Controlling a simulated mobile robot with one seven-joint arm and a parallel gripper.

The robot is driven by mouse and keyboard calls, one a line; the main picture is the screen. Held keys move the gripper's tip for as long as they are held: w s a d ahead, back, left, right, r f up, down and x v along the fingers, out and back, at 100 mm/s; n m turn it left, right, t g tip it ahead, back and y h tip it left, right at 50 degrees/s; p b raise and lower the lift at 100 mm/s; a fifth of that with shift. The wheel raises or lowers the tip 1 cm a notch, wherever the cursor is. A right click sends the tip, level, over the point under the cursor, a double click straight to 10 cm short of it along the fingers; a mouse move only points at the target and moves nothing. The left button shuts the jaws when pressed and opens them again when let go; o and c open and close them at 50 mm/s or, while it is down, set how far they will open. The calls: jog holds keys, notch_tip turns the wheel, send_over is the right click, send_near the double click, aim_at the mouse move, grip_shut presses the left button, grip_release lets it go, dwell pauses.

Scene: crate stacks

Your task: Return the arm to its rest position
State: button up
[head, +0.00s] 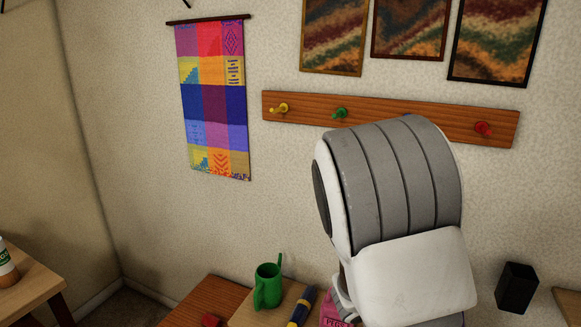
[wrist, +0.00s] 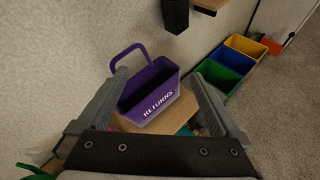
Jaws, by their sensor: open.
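My arm rises large, grey and white, in the right half of the head view, in front of the wall. My gripper (wrist: 160,78) shows in the wrist view with its two grey fingers wide apart and nothing between their tips. Beyond and below the fingers is a purple basket (wrist: 135,99) with a raised handle and the word RETURNS, on a light wooden surface (wrist: 180,112). Gripper and purple basket cannot be made out in the head view.
A green watering can (head: 268,288), a blue-and-yellow object (head: 301,307) and a pink box (head: 331,317) stand low beside my arm. A peg rail (head: 300,111) and a black holder (head: 516,288) are on the wall. Yellow (wrist: 245,46), blue (wrist: 231,60) and green (wrist: 216,75) bins line the floor.

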jog(key=s+a+r+m+g+y, duration=0.1)
jog(key=s+r+m+g+y, duration=0.1)
jog(key=s+r+m, duration=0.3)
jog(key=s+a+r+m+g+y, duration=0.1)
jog(key=s+r+m+y, duration=0.1)
jog(key=s+m, duration=0.45)
jog(key=s+a+r+m+t+y, duration=0.1)
jog(key=s+a+r+m+y, duration=0.2)
jog(key=a, duration=0.4)
jog(key=s+a+r+m+t+y+p, duration=0.1)
jog(key=s+a+r+m+y, duration=0.3)
jog(key=a, duration=0.3)
jog(key=shift+s+r+m+t, duration=0.4)
jog(key=shift+s+r+m, duration=0.4)
jog(key=shift+s+m, duration=0.1)
